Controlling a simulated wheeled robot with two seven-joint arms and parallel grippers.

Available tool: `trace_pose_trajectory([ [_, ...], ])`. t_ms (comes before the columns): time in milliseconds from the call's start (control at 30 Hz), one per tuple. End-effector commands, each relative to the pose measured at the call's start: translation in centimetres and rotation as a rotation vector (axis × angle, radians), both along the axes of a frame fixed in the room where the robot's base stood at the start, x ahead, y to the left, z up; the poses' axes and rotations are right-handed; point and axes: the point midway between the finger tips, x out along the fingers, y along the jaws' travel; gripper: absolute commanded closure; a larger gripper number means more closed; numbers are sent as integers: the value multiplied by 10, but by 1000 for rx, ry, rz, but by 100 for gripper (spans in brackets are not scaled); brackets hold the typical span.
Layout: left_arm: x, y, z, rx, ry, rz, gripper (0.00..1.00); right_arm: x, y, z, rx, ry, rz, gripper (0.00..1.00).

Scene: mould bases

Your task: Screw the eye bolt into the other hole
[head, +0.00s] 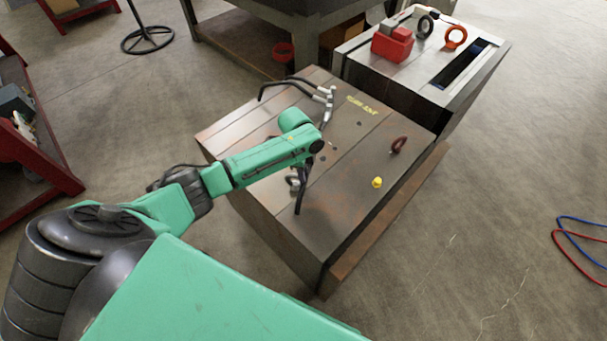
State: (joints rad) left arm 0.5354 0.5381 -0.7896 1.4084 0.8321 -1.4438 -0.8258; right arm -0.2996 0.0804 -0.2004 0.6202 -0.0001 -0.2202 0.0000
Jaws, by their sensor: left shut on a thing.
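The near mould base (350,205) is a large brown-grey steel block with rust patches and small dark holes in its top. A dark red eye bolt (398,146) stands on its right part, apart from my gripper. My left gripper (298,197) points down at the left-front part of the top. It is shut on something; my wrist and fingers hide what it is. I cannot tell whether that thing touches the block or sits in a hole. My right gripper is not in view.
A yellow plug (377,182) stands near the block's right edge. Black hoses with grey fittings (326,97) lie at its back. Floor at right is mostly clear.

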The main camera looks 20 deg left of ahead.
Motion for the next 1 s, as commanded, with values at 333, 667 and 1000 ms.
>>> trace_pose_trajectory([
  [333,1,0,-5,1,-2,0,100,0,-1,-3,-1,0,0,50],
  [667,-14,4,-4,3,1,-580,100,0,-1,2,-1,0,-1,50],
  [1000,-20,5,-6,0,2,-788,100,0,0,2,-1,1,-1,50],
])
